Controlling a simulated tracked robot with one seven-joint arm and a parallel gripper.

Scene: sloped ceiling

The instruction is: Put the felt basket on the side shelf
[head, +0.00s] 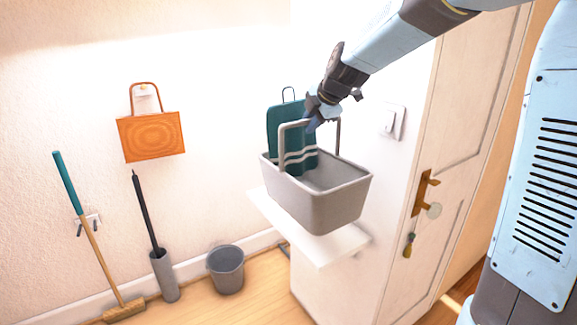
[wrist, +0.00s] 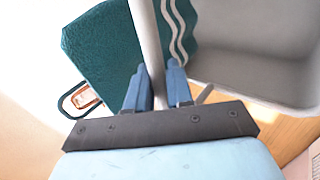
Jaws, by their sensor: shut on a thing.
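The felt basket (head: 318,203) is grey, open-topped and empty-looking, with a tall arched handle (head: 281,150). It is upright over the white side shelf (head: 326,250) on the wall. I cannot tell whether its base touches the shelf. My gripper (head: 313,121) is shut on the top bar of the handle. In the wrist view, the handle bar (wrist: 147,35) runs between the two blue fingers of my gripper (wrist: 158,80), and the basket's inside (wrist: 245,75) shows at right. The basket hides the back of the shelf.
A teal piece with white wavy stripes (head: 285,128) hangs by a loop behind the handle, close to the basket. A light switch (head: 392,122) and a door (head: 465,140) are right. An orange bag (head: 152,136), broom (head: 90,240) and grey bucket (head: 226,269) are left.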

